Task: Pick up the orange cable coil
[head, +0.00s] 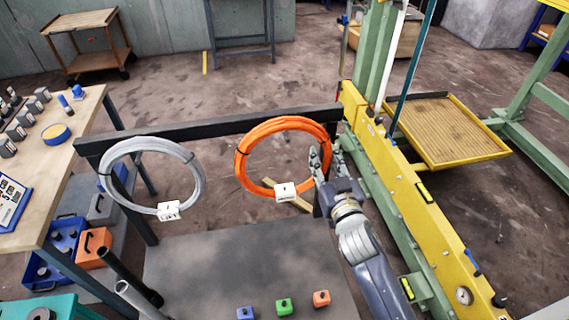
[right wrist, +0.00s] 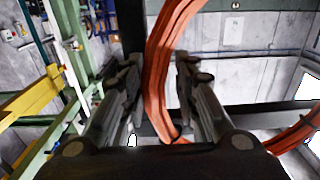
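The orange cable coil (head: 241,160) hangs upright from a dark horizontal bar (head: 215,128), with a white tag (head: 285,192) at its bottom. My right gripper (head: 326,163) is at the right side of the coil's ring. In the right wrist view, the coil's bundle (right wrist: 163,75) passes between the two fingers of the right gripper (right wrist: 156,88). The fingers stand apart on either side of it, with narrow gaps showing. My left gripper is not in view.
A grey cable coil (head: 110,172) hangs to the left on the same bar. A yellow beam (head: 400,195) and green posts stand close to the right of my right arm. Green, blue and orange small blocks sit on the dark surface (head: 220,265) below.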

